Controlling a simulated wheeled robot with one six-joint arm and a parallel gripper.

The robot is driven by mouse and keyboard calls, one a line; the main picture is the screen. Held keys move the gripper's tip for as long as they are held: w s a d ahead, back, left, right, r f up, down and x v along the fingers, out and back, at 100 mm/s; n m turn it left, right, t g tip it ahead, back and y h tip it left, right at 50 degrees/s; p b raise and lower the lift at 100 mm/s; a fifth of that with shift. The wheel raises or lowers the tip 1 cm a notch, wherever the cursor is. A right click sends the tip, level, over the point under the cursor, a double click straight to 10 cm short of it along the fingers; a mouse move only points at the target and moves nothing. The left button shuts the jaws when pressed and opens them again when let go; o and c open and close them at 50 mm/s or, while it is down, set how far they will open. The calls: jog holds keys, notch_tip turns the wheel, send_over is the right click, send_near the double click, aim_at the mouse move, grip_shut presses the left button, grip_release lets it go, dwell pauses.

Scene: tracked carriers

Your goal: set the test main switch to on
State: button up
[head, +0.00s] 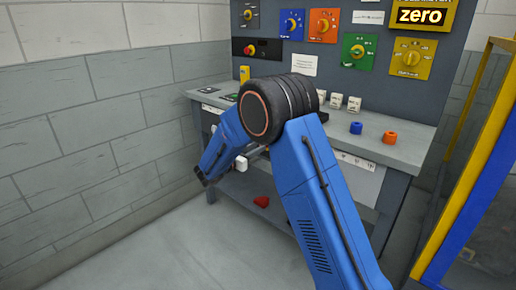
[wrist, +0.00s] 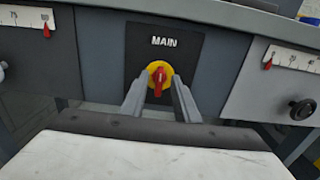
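The main switch (wrist: 158,78) is a red handle on a yellow round plate, on a dark panel marked MAIN, in the wrist view. Its handle looks upright; the panel shows no readable on or off marks. My gripper (wrist: 159,90) is open, with one grey finger on each side of the switch in the picture. A gap shows between each finger and the red handle, and I cannot tell how far the fingertips are from the panel. In the head view my arm hides the switch, and the gripper is near the bench front.
Scales with red pointers (wrist: 267,65) flank the panel, with a black knob (wrist: 302,109) at right. On the bench (head: 405,150) stand a blue ring (head: 356,128) and an orange ring (head: 390,137). A red object (head: 261,201) lies below. A yellow-blue frame (head: 470,170) stands at right.

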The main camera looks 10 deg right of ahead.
jog(key=shift+x, duration=0.8)
grip_shut()
jog(key=shift+m, duration=0.3)
jog(key=m, duration=1.1)
jog(key=s+f+m, duration=0.1)
jog(key=m, duration=0.5)
jog(key=shift+d+f, duration=0.1)
jog(key=shift+d, duration=0.25)
